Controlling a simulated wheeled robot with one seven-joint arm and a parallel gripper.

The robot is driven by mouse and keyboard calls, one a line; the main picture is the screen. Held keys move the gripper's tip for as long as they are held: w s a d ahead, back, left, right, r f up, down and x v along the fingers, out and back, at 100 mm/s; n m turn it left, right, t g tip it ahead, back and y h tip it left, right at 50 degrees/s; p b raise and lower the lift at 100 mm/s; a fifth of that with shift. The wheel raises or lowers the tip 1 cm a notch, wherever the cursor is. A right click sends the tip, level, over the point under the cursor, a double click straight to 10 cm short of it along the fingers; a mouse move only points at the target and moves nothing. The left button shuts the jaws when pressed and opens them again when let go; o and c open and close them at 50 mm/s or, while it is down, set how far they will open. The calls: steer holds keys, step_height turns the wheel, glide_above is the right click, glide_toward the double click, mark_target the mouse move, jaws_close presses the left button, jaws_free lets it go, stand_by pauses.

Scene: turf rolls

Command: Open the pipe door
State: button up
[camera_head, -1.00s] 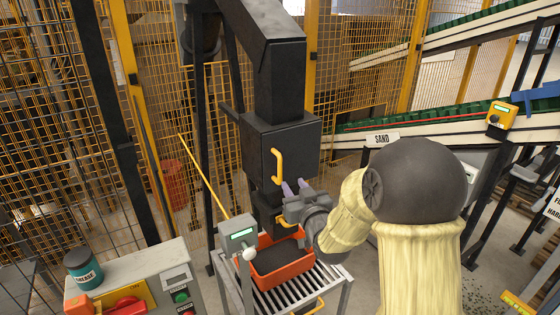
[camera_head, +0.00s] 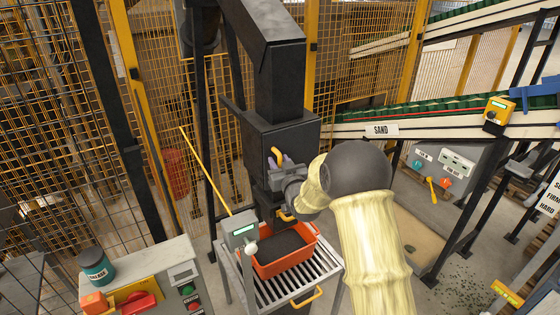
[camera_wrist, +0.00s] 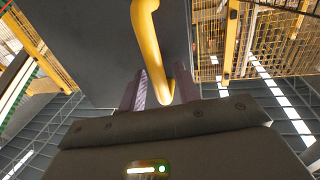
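The pipe door is the dark grey front of the box (camera_head: 258,140) at the foot of the black pipe, and it looks closed. Its yellow handle (camera_head: 277,152) is partly hidden behind my gripper (camera_head: 279,163) in the head view. In the wrist view the handle (camera_wrist: 148,38) comes down from the top, and its lower end lies between the two fingers of my gripper (camera_wrist: 163,90). The fingers stand apart with gaps beside the handle, so they look open; contact cannot be told. The door's dark face (camera_wrist: 85,45) shows behind.
A control desk (camera_head: 150,262) is at lower left, a conveyor (camera_head: 430,125) at right, and yellow mesh fencing behind.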

steer(key=shift+c, duration=0.2)
jaws_close()
steer(key=shift+s+f+y, duration=0.1)
steer(key=shift+s+y, duration=0.05)
steer(key=shift+y, duration=0.15)
